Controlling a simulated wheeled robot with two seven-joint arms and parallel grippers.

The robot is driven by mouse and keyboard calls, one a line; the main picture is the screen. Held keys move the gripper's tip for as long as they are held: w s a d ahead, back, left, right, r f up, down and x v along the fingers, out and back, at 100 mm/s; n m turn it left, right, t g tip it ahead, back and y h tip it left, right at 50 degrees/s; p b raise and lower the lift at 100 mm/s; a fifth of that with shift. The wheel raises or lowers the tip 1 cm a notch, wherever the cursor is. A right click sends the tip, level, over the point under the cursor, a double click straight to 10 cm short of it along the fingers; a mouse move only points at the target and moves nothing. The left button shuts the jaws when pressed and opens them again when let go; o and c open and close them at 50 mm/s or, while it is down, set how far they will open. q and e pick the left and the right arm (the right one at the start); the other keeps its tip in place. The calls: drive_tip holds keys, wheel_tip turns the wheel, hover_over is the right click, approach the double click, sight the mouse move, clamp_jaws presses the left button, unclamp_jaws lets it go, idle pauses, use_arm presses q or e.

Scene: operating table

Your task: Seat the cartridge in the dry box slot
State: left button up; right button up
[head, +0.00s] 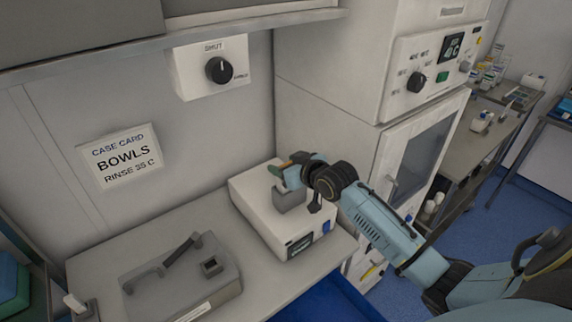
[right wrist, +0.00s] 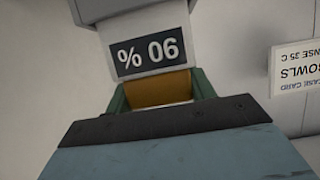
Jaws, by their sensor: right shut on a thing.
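The white dry box (head: 252,188) stands on the bench with a dark display on its front. A grey block (head: 290,201) shows at its top. My right gripper (head: 290,168) is above this block, shut on the cartridge. In the right wrist view its green fingertips flank the cartridge's orange part (right wrist: 160,88). A white face with a dark label reading 90 %, seen upside down, adjoins it, and a grey part shows beyond. Whether the cartridge is inside the slot or just above it, I cannot tell. My left gripper is not in view.
A grey case (head: 222,291) with a handle and a small square socket lies on the bench at left. A white cabinet (head: 325,125) stands behind and right of the dry box. A wall card (head: 121,157) reads BOWLS. Bench between case and box is clear.

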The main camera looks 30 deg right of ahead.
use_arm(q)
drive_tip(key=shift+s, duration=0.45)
use_arm(e)
drive_tip(key=o, duration=1.4)
drive_tip(key=shift+f, duration=0.1)
drive_tip(key=shift+c, duration=0.2)
drive_tip(key=shift+r, duration=0.25)
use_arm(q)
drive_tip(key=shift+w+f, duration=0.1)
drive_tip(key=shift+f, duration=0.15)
use_arm(e)
drive_tip(key=v, duration=1.2)
drive_tip(key=shift+f, duration=0.15)
